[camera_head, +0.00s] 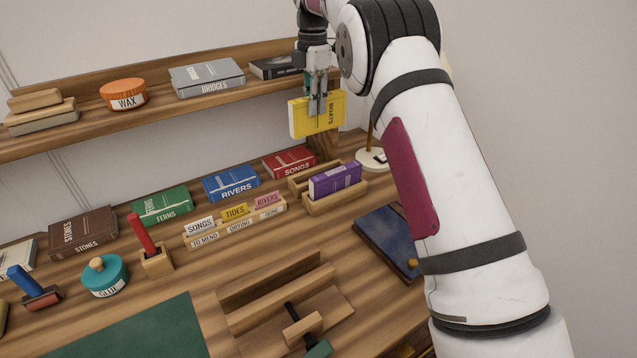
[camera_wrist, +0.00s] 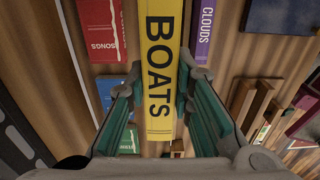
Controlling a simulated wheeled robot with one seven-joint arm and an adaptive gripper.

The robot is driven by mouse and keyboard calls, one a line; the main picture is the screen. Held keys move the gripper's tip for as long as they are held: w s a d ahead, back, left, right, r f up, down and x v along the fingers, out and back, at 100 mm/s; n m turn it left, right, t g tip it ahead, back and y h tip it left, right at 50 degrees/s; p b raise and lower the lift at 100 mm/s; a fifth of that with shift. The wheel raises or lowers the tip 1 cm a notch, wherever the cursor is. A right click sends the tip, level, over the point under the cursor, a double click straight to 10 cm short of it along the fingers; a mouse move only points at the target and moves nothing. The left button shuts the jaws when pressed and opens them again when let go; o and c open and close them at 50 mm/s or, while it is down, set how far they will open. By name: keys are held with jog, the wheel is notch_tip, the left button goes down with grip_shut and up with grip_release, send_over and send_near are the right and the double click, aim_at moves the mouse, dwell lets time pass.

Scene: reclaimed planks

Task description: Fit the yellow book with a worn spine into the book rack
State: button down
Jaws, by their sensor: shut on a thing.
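The yellow book (camera_head: 304,118), with "BOATS" on its spine, hangs in the air above the back of the bench. My gripper (camera_head: 319,106) points down and is shut on it. In the wrist view the yellow book (camera_wrist: 159,60) runs between the two fingers of my gripper (camera_wrist: 158,100), spine towards the camera. Any wear on the spine is too fine to tell. The wooden book rack (camera_head: 338,205) stands on the bench below and slightly right of the book. A purple book (camera_head: 335,181) stands in it, and it shows as "CLOUDS" in the wrist view (camera_wrist: 203,28).
A red book (camera_head: 289,163), blue book (camera_head: 230,184) and green book (camera_head: 161,206) lie along the back. A card holder (camera_head: 236,228) stands left of the rack. A dark blue book (camera_head: 388,243) lies to its right. The shelf (camera_head: 160,105) is behind, and a white lamp base (camera_head: 370,159) stands close by.

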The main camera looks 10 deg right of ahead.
jog(key=shift+w+d, duration=0.15)
jog(key=shift+d, duration=0.05)
jog(key=shift+f, duration=0.3)
notch_tip(320, 180, down, 17)
jog(key=shift+r, duration=0.1)
jog(key=c, duration=1.4)
grip_release()
jog(key=shift+f, duration=0.2)
jog(key=shift+r, duration=0.1)
